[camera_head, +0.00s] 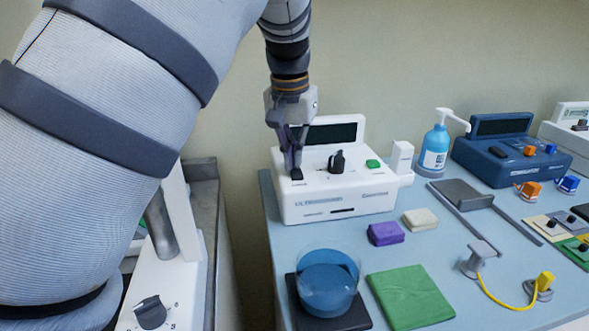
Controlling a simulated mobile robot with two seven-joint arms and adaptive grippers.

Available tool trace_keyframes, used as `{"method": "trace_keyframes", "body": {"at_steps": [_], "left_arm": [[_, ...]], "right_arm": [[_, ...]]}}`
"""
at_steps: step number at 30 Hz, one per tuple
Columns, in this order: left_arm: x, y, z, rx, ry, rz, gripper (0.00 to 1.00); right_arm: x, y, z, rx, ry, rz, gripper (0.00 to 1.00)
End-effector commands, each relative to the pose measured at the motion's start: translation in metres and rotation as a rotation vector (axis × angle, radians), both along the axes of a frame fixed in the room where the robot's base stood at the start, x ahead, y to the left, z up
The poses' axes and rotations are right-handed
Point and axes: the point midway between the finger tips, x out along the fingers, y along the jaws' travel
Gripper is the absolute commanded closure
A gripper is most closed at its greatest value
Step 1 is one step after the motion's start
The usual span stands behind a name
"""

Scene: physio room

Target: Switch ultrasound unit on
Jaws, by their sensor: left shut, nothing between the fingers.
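The white ultrasound unit (345,202) stands at the back left of the blue table, with a dark, blank-looking screen (340,132). Its sloped top carries a black switch (296,176) at the left, a black knob (337,163) in the middle and a green button (373,164) at the right. My left gripper (293,170) comes down from above and is shut and empty. Its fingertips are at the black switch and partly hide it; I cannot tell whether they touch it or which way the switch is set. My right gripper is not in view.
A blue pump bottle (434,153) and a dark blue device (511,158) stand to the right. In front lie purple (386,233) and beige (420,219) blocks, a green cloth (410,297) and a clear bowl (328,275) with blue contents. My arm covers the left.

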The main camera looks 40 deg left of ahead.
Motion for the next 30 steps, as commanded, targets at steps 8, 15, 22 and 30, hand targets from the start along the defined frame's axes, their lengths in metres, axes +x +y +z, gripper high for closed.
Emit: {"method": "trace_keyframes", "body": {"at_steps": [8,15,22,30], "left_arm": [[0.001,0.001,0.03,0.002,-0.005,0.0,1.0],[0.001,0.001,0.055,0.001,-0.005,0.0,1.0],[0.001,0.001,0.066,0.001,-0.004,0.0,1.0],[0.001,0.001,0.066,0.002,-0.003,0.0,1.0]], "right_arm": [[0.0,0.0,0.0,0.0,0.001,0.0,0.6],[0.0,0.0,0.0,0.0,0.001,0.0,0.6],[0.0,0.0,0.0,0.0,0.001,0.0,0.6],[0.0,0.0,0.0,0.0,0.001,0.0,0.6]]}}
